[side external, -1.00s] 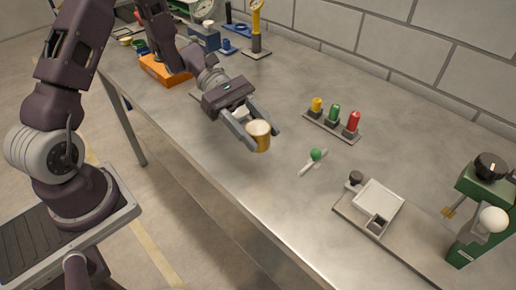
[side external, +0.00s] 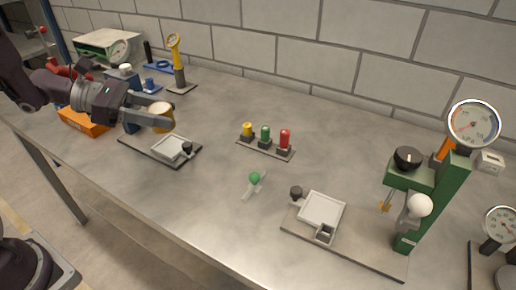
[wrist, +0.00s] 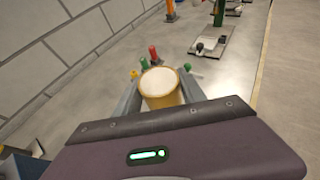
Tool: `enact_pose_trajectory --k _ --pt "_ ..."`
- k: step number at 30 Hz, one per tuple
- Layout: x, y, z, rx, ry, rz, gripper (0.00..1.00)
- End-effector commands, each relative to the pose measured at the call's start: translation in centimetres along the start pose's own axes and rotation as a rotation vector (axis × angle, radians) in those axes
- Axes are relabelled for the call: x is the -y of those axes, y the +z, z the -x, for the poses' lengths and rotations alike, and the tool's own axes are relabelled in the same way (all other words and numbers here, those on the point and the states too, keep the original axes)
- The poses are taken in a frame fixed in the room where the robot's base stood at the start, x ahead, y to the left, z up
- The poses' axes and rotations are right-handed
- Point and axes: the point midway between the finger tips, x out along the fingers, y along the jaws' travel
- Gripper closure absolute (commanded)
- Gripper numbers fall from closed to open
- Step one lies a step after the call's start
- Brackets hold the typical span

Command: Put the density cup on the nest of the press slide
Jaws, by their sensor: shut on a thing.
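The density cup (side external: 160,117) is a brass-coloured cup with a pale top. My gripper (side external: 162,114) is shut on it, one finger on each side, and holds it upright over the left part of the bench. In the wrist view the cup (wrist: 160,88) sits between the fingers. The green press (side external: 432,195) stands at the right. On the plate before it (side external: 372,257) lies a pale square tray (side external: 322,209) with a small square socket (side external: 325,233) at its near edge; I cannot tell which part is the nest.
A similar pale tray (side external: 170,148) on a dark plate lies just below the cup. Yellow, green and red pegs (side external: 265,136) stand mid-bench, with a green-knobbed lever (side external: 254,180) nearer. Gauges stand at the right. The bench between is mostly clear.

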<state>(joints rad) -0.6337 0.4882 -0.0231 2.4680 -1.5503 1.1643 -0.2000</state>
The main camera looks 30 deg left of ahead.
Motion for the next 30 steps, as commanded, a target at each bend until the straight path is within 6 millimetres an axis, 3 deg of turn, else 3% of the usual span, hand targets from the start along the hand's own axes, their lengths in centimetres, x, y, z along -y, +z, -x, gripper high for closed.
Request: enact_pose_trajectory --k 3,9,20,24,30 --pt "-0.1 2.8 1.2 0.001 0.003 -0.007 1.0" --pt "-0.3 6.0 2.4 -0.001 0.005 0.0 1.0" --pt "-7.9 6.9 -0.8 0.0 0.158 0.067 1.0" --pt "-11.8 7.8 -2.8 0.001 0.252 0.104 1.0" --pt "-15.9 9.1 -5.5 0.002 0.376 0.157 1.0"
